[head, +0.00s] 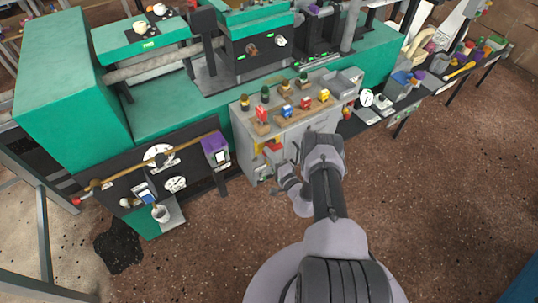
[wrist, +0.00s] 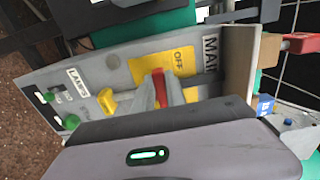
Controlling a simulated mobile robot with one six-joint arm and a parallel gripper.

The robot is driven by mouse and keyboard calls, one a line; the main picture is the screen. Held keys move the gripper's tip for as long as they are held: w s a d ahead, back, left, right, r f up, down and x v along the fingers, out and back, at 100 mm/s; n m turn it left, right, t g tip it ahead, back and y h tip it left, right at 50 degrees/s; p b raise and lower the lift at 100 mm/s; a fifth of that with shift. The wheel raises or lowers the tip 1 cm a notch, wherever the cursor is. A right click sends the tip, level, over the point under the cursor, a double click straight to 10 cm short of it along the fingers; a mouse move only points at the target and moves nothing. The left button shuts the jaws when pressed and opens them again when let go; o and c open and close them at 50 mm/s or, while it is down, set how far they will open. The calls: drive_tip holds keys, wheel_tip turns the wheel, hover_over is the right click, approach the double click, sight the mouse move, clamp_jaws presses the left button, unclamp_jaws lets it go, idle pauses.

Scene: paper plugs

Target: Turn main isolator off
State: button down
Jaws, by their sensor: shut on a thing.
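The main isolator has a red handle (wrist: 159,88) on a yellow plate (wrist: 150,67) marked OFF, with a MAIN label (wrist: 210,54) beside it. In the head view the red handle (head: 273,147) shows small on the front of the grey control cabinet (head: 290,132). My gripper (wrist: 161,93) is shut on the red handle, with a grey finger on each side of it. In the head view my gripper (head: 280,168) is at the cabinet's front and partly hidden by my wrist. The handle's lower part is hidden in the wrist view.
A yellow switch (wrist: 106,101) and green knobs (wrist: 71,121) sit near the LAMPS label. Several coloured blocks and knobs stand on the cabinet's top. A purple box (head: 215,147) and gauges (head: 160,155) are to the left. The brown floor (head: 440,190) on the right is clear.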

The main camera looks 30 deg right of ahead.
idle(0.4)
drive_tip(key=c, duration=1.4)
unclamp_jaws()
drive_tip(key=shift+o, duration=0.2)
drive_tip(key=s+p, duration=0.6)
drive_tip(key=s, duration=1.1)
drive_tip(key=shift+s+d, duration=0.2)
drive_tip(key=shift+d, duration=0.1)
